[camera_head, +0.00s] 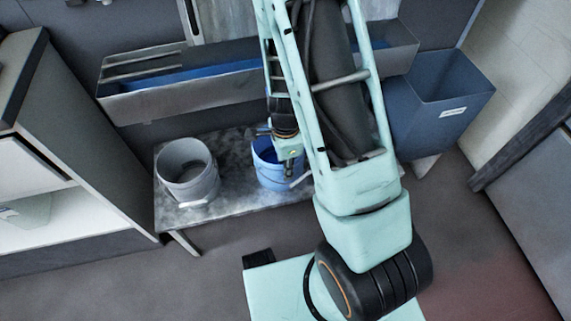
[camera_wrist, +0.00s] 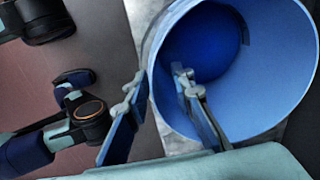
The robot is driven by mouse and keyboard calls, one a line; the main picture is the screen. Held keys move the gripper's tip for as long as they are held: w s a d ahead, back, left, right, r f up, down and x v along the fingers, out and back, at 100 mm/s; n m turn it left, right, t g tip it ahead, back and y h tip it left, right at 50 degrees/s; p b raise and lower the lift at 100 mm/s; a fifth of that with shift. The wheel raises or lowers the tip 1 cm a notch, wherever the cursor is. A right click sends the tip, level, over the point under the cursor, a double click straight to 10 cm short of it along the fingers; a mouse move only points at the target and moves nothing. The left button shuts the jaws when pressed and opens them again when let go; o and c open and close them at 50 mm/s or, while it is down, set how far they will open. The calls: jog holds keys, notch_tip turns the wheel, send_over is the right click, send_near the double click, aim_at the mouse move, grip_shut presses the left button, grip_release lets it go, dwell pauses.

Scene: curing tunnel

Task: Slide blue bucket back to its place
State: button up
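The blue bucket (camera_head: 266,174) stands on a low grey metal bench, right of a grey bucket, partly hidden behind my arm. In the wrist view the blue bucket (camera_wrist: 275,100) fills the right half, its mouth facing the camera. My gripper (camera_wrist: 158,85) is open, its fingers apart. One finger is outside the bucket on the left and the other is over the mouth, with the near rim and wall between them. In the head view my gripper (camera_head: 288,168) is at the bucket; whether the fingers touch the wall cannot be told.
The grey bucket (camera_head: 188,184) stands at the left of the bench (camera_head: 228,150). A long metal trough (camera_head: 150,103) with a blue inside hangs above. A large dark blue bin (camera_head: 440,128) is at the right. A shelf cabinet (camera_head: 85,150) stands left. Floor is clear before the bench.

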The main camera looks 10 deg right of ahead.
grip_shut()
jog(key=shift+d, duration=0.1)
dwell(0.5)
